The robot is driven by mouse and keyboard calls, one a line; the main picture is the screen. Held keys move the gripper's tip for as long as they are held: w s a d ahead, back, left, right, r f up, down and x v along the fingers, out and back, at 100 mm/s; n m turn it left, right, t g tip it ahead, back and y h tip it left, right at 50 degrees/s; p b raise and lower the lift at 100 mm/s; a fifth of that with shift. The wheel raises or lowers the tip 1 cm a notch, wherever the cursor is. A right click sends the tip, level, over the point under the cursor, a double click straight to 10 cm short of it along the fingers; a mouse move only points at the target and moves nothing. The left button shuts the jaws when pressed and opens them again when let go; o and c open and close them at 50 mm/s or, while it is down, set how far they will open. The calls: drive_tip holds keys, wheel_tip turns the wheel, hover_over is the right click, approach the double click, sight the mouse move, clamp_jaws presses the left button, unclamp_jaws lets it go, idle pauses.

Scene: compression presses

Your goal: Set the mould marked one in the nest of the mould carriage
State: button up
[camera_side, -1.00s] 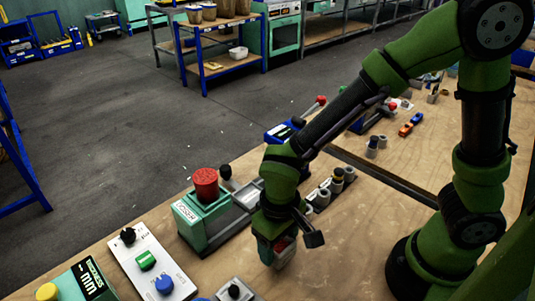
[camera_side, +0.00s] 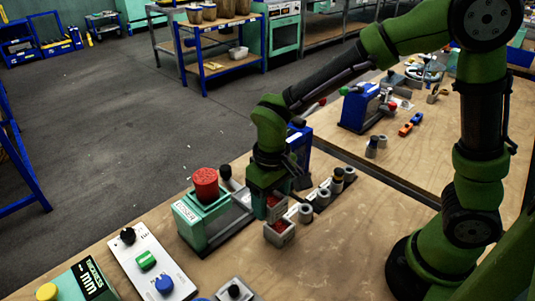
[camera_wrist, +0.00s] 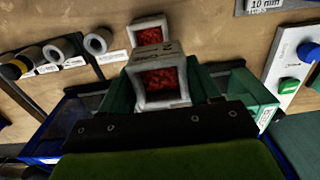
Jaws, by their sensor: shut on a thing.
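My gripper (camera_side: 268,204) is shut on a grey mould with a red filling (camera_wrist: 163,82), held between the two fingers in the wrist view. A second grey mould with a red filling (camera_side: 280,232) stands on the bench just in front of it; in the wrist view it shows beyond the held one (camera_wrist: 150,33). Dark marking shows between the two moulds in the wrist view, but I cannot read it surely. The green press with a red cylinder (camera_side: 204,212) stands left of my gripper. Its grey bed (camera_side: 236,222) extends towards my gripper; I cannot make out the carriage's nest.
Several grey cylinders stand in a row (camera_side: 322,195) right of my gripper. A blue press (camera_side: 300,145) stands behind it. A panel with black, green and blue knobs (camera_side: 150,262) lies at the front left. Bare bench is free to the right of the second mould.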

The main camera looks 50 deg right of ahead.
drive_tip(key=w+d+r, duration=0.1)
drive_tip(key=w+d, duration=0.3)
drive_tip(key=w, duration=0.7)
drive_tip(key=shift+r, duration=0.3)
drive_tip(key=shift+f, duration=2.95)
drive_tip(key=shift+f, duration=0.7)
drive_tip(key=o, duration=1.3)
